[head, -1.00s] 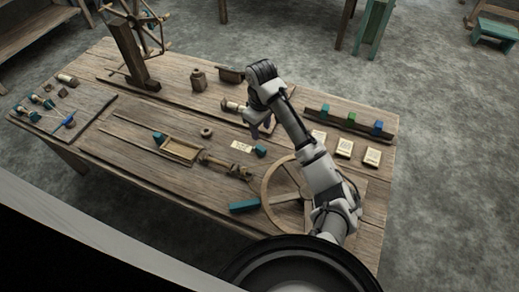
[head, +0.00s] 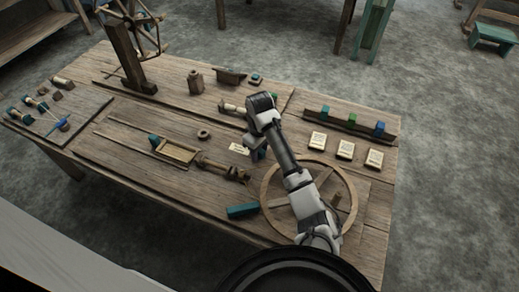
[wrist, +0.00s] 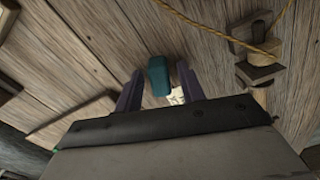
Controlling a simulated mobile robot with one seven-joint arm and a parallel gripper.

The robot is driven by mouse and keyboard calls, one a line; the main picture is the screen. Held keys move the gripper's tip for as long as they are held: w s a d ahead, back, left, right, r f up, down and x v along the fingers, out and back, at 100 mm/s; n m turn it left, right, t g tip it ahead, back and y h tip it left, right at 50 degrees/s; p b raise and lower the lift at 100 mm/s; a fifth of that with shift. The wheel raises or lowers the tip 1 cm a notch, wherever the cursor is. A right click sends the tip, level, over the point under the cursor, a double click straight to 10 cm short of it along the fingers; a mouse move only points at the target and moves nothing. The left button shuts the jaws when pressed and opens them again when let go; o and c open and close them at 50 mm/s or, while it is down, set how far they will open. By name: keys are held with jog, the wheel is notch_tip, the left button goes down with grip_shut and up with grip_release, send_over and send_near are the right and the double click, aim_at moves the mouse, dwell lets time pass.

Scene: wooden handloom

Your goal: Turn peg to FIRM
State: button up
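A teal peg (wrist: 158,75) stands on the wooden bench in the wrist view, between the two dark purple fingers of my gripper (wrist: 160,70). A gap shows on each side of it, so the fingers look open and not touching it. A pale card (wrist: 177,96) shows partly behind the right finger. In the head view the card (head: 239,149) lies just left of my gripper (head: 257,152), which is low over the bench. The peg is mostly hidden by the gripper there. I cannot read the card or the peg's setting.
A spoked wheel (head: 267,192) lies under my arm, with a teal block (head: 242,210) at its left. A turned wooden piece (head: 222,168) is left of my gripper. Pale cards (head: 345,149) and a rack (head: 342,121) with coloured blocks are at right. A cord (wrist: 205,27) crosses the wrist view.

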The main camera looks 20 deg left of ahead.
grip_shut()
jog(key=shift+n, duration=0.4)
jog(key=n+p, duration=0.1)
jog(key=n, duration=0.1)
jog(key=shift+r+n, duration=0.1)
jog(key=shift+n, duration=0.3)
jog(key=shift+n+p, duration=0.75)
jog(key=shift+n, duration=1.35)
jog(key=shift+o, duration=0.6)
grip_release()
